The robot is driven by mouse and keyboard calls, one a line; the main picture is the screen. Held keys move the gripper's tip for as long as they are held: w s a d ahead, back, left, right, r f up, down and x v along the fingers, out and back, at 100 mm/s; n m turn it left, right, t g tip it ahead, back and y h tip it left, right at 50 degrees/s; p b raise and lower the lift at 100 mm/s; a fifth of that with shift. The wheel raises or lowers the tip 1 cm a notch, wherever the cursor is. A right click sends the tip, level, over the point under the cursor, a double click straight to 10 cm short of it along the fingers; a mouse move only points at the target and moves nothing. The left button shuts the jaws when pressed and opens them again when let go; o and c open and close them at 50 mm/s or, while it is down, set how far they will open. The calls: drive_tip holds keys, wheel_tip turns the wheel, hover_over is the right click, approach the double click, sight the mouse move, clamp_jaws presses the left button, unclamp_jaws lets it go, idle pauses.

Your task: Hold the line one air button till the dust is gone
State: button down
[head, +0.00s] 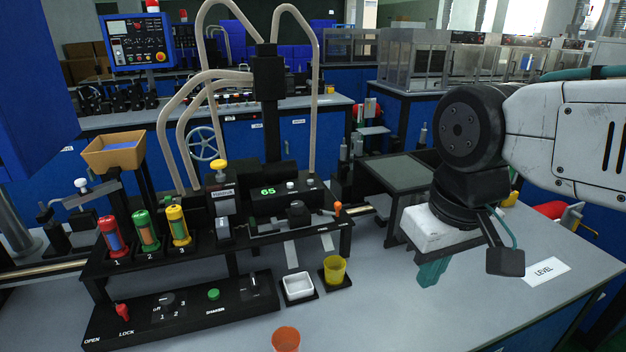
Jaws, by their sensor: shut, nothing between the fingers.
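My gripper (432,273) hangs at the right with its teal fingers pointing down, shut and empty, above the grey bench and apart from the black machine. On the machine's shelf stand a red canister (112,238) marked 1, a green canister (147,231) marked 2 and a yellow canister (178,226) marked 3. The low front panel (190,318) carries a red lever, a dial marked 1, 2 and 3, and a green button (213,294) labelled SHAKER. I cannot pick out an air button for line one, and I see no dust at this size.
A white tray (298,287), a yellow cup (334,269) and an orange cup (286,339) are at the front. A display (268,191) reads 65. A LEVEL card (545,271) lies on clear bench at the right. Beige hoses rise behind the machine.

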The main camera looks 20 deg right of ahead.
drive_tip(key=w+a+r+m+t, duration=0.1)
drive_tip(key=w+r+m+t, duration=0.1)
drive_tip(key=w, duration=1)
drive_tip(key=w+a+r+m+t, duration=0.1)
drive_tip(key=w+r+m+t, duration=0.15)
drive_tip(key=w, duration=0.85)
drive_tip(key=m+t, duration=0.3)
drive_tip(key=m, duration=0.1)
hover_over(310, 182)
drive_tip(key=shift+s+d+r+n+y, duration=0.15)
drive_tip(key=shift+r+n+y, duration=0.15)
drive_tip(key=shift+y, duration=0.1)
drive_tip(key=shift+f, duration=0.1)
drive_tip(key=shift+f, duration=4.35)
drive_tip(key=shift+f, duration=0.4)
